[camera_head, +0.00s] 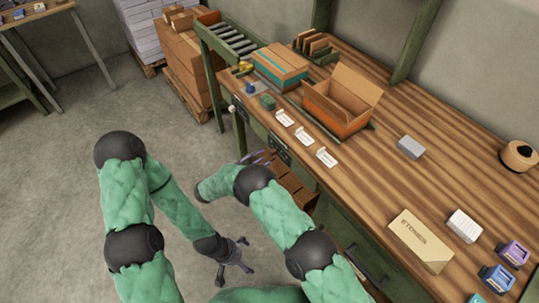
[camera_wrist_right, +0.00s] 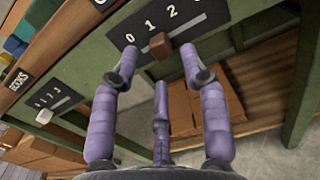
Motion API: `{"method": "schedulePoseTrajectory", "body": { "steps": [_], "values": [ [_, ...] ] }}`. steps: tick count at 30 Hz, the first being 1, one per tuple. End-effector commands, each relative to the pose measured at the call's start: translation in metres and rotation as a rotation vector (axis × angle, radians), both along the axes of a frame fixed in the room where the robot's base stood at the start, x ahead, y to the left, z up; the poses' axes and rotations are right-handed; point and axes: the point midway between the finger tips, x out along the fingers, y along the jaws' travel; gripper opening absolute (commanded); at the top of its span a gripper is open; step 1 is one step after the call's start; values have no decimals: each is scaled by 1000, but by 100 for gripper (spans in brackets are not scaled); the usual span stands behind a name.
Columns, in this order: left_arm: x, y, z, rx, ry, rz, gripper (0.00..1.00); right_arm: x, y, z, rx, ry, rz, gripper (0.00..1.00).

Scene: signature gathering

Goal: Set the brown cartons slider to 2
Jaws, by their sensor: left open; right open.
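The brown slider knob (camera_wrist_right: 160,45) sits on a dark panel (camera_wrist_right: 205,22) marked 0, 1, 2 and a partly cut-off number, on the front of the green bench. My right gripper (camera_wrist_right: 154,64) is open, with two purple fingers on either side of the knob and a third finger below. I cannot tell whether any finger touches it. In the head view my right gripper (camera_head: 262,156) is at the bench front, partly hidden by its arm. My left gripper (camera_head: 234,264) is open and empty, low over the floor.
A second panel with a white knob (camera_wrist_right: 44,116) is left of the brown one, near a BOOKS label (camera_wrist_right: 19,80). Brown cartons (camera_wrist_right: 195,108) are stacked below the panel. An open box (camera_head: 340,103) and white cards (camera_head: 305,136) are on the bench top (camera_head: 370,165).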

Motion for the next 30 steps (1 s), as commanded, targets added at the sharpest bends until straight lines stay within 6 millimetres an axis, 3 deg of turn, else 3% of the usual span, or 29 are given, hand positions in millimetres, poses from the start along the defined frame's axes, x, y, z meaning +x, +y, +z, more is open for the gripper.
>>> {"method": "schedulePoseTrajectory", "body": {
  "steps": [9, 20, 21, 26, 30],
  "values": [
    [0, 0, -8, 0, 0, 0, 100, 23, -33, 0, 1, 0, -1, 45],
    [0, 0, -8, 0, 0, 0, 100, 27, -37, 0, 1, 0, 0, 45],
    [0, 0, -8, 0, 0, 0, 100, 27, -37, 0, 1, 0, 0, 42],
    [0, 0, -8, 0, 0, 0, 100, 27, -37, 0, 1, -1, 0, 0],
    [0, 0, -8, 0, 0, 0, 100, 27, -37, 1, 1, -2, 0, 0]
  ]
}}
